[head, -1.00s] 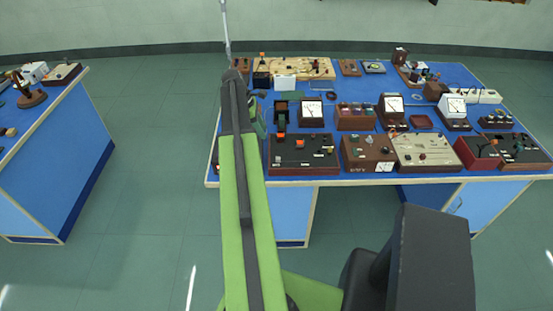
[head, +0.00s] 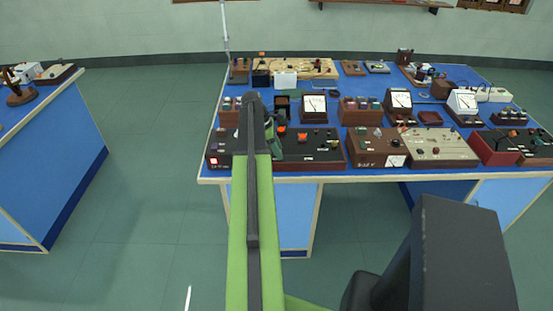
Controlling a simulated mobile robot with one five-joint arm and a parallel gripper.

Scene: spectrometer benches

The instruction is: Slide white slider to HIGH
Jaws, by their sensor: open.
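My arm reaches forward over the near-left part of the blue bench (head: 330,178). My gripper (head: 276,140) shows only in part, as a dark green shape just right of the arm's far end; its fingertips are too small to make out. It is over or beside a dark control box (head: 322,152) with an orange-red knob on top. Another dark box (head: 219,152) with a lit red square on its front stands just left of the arm. I cannot pick out a white slider or a HIGH mark; they are too small or hidden behind my arm.
A brown box with a dial (head: 378,148), a beige panel box (head: 438,148) and a dark red box (head: 495,147) line the front edge to the right. Meters such as the white-faced one (head: 314,108) stand behind. Another bench (head: 60,150) is at the left, with open floor between.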

